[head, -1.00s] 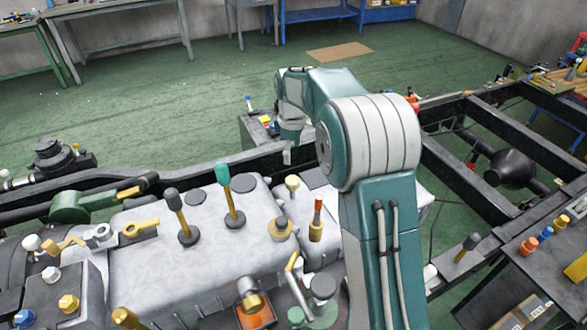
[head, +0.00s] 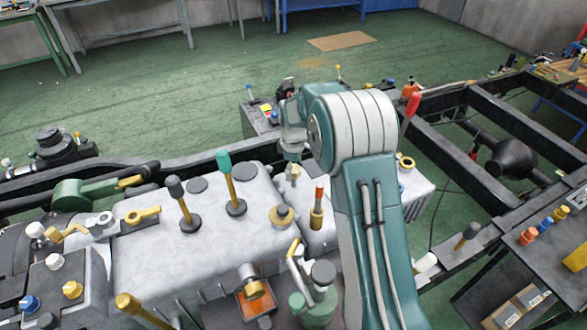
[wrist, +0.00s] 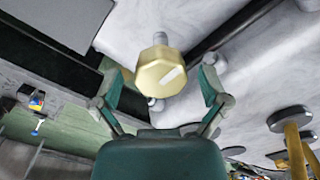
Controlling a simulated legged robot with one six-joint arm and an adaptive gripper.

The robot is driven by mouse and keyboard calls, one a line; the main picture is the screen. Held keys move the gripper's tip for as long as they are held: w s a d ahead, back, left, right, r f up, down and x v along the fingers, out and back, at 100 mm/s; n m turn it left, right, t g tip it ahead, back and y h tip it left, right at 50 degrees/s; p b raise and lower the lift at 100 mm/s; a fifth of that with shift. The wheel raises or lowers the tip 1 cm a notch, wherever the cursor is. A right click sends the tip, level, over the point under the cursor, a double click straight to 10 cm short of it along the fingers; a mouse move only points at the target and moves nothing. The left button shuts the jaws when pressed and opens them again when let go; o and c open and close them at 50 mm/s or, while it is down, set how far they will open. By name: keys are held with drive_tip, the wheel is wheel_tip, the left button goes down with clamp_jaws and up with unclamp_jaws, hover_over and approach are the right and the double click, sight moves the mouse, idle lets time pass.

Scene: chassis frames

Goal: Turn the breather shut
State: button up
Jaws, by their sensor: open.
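The breather looks to be the brass hexagonal cap (wrist: 160,70) with a white mark on its face, on a grey stem. In the wrist view it sits between my two fingers. In the head view the small brass cap (head: 294,173) stands upright on the pale casing, just below my gripper (head: 292,155). In the wrist view my gripper (wrist: 161,82) is open, one green finger on each side of the cap, with a visible gap on both sides. My arm partly hides the casing to the right.
A teal-topped lever (head: 229,180), a dark-topped lever (head: 183,203) and an orange-topped post (head: 317,208) rise from the casing nearby. A brass round fitting (head: 282,215) sits in front. A red-handled lever (head: 411,112) stands right of my arm. Open green floor lies behind.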

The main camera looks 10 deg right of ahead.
drive_tip(key=c, duration=1.1)
drive_tip(key=shift+c, duration=0.2)
drive_tip(key=shift+m, duration=0.3)
drive_tip(key=m, duration=0.3)
drive_tip(key=shift+s+m, duration=0.1)
drive_tip(key=shift+m, duration=0.3)
drive_tip(key=m, duration=0.4)
drive_tip(key=shift+f, duration=0.1)
drive_tip(key=m, duration=0.5)
drive_tip(key=shift+m, duration=2.2)
